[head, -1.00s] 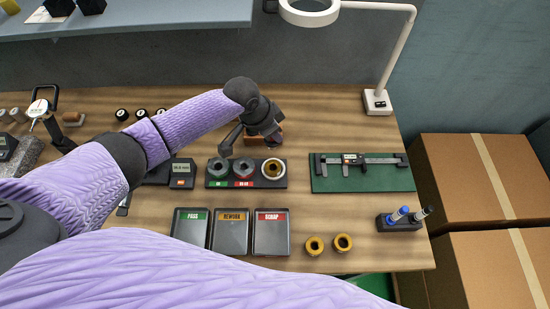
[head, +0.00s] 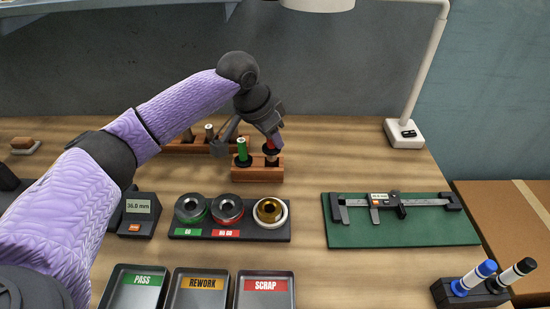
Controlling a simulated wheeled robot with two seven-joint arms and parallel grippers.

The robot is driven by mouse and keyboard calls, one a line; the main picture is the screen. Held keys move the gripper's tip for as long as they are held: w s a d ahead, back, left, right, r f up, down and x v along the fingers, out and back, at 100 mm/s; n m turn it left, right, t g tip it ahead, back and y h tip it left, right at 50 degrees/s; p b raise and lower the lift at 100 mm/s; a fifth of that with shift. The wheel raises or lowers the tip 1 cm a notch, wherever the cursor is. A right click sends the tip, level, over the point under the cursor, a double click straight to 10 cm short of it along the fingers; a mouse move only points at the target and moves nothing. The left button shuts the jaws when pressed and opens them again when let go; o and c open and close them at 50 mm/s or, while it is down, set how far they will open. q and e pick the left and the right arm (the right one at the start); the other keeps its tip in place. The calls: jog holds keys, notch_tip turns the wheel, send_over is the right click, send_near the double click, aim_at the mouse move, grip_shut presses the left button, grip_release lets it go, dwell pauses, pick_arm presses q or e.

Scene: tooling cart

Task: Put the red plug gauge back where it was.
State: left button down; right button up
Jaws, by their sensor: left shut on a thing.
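My left gripper (head: 272,136) reaches in over the small wooden block (head: 262,174) near the back of the bench. It is shut on the red plug gauge (head: 279,141), which is mostly hidden by the fingers; a bit of red and a metal end below show. The gauge is at the right end of the block, upright as far as I can tell; I cannot tell whether it is seated in the hole. The green plug gauge (head: 242,149) stands in the block just to the left. My right gripper is not in view.
A longer wooden rack (head: 184,146) with plugs stands behind on the left. In front is a black ring-gauge holder (head: 180,233) with rings. A green mat (head: 350,234) with a caliper lies right. A lamp stand (head: 404,133) stands at back right. Labelled trays (head: 266,291) are in front.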

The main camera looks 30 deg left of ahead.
pick_arm(q)
notch_tip(320, 180, down, 3)
jog(key=shift+f+b, duration=0.1)
jog(key=shift+b, duration=0.2)
jog(key=shift+f, duration=0.25)
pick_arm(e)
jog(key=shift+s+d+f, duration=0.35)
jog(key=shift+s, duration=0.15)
pick_arm(q)
jog(key=c, duration=0.5)
grip_release()
jog(key=shift+c, duration=0.2)
jog(key=shift+r, duration=0.2)
jog(key=p+v, duration=0.3)
jog(key=v, duration=0.4)
jog(key=p, duration=0.2)
send_near(272, 147)
jog(key=shift+w+a+r, duration=0.2)
jog(key=shift+a+r, duration=0.15)
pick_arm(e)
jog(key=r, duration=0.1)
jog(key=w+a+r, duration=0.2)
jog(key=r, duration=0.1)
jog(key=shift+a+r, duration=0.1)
